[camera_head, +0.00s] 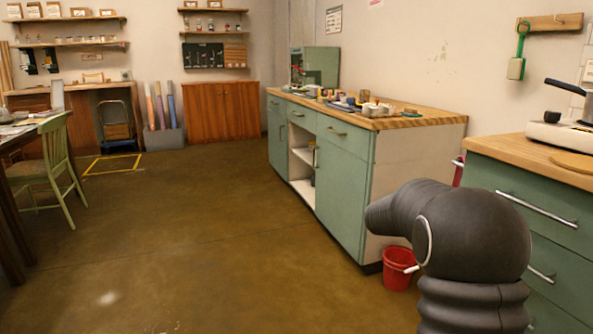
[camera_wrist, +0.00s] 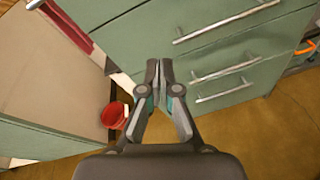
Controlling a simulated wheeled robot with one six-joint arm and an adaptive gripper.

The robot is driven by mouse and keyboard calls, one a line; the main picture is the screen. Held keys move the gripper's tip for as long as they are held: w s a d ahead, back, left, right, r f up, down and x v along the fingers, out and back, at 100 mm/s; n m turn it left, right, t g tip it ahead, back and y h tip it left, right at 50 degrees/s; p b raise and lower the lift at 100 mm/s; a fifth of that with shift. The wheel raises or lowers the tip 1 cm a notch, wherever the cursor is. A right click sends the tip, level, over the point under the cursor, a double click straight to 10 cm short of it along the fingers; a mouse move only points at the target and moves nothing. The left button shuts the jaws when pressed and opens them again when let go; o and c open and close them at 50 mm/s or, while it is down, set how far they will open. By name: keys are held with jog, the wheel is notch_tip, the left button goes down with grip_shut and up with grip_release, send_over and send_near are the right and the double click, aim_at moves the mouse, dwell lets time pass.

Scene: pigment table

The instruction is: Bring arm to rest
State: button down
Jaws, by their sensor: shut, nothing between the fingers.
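My gripper (camera_wrist: 159,72) shows in the wrist view with its two fingers together and nothing between them. It points toward the green drawer front (camera_wrist: 215,60) of a cabinet, and I cannot tell the exact gap. In the head view my dark arm rises at the lower right, bent toward the left, in front of the cabinets. The gripper itself does not show there.
A green counter (camera_head: 340,180) with pigment items on its wooden top stands in the middle. A red bucket (camera_head: 398,268) is on the floor beside it. A hotplate cabinet (camera_head: 545,205) is close on the right. A green chair (camera_head: 55,160) stands left; the floor between is clear.

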jog(key=s+a+f+m+g+y, duration=0.2)
jog(key=s+a+f+m+y, duration=0.3)
jog(key=s, duration=0.5)
jog(key=s+a+f+m+g+y, duration=0.1)
jog(key=s+a+f+m+y, duration=0.2)
jog(key=s+a+m, duration=0.45)
jog(key=s+a+r+m+t+y, duration=0.2)
jog(key=s+a, duration=0.4)
jog(key=s, duration=0.3)
jog(key=s+a+r+m+t+y, duration=0.2)
jog(key=s+a, duration=0.4)
jog(key=s, duration=0.4)
jog(key=shift+s+a+r+m+y, duration=0.2)
jog(key=shift+a+r+m+y, duration=0.3)
jog(key=shift+y, duration=0.7)
jog(key=shift+d, duration=0.1)
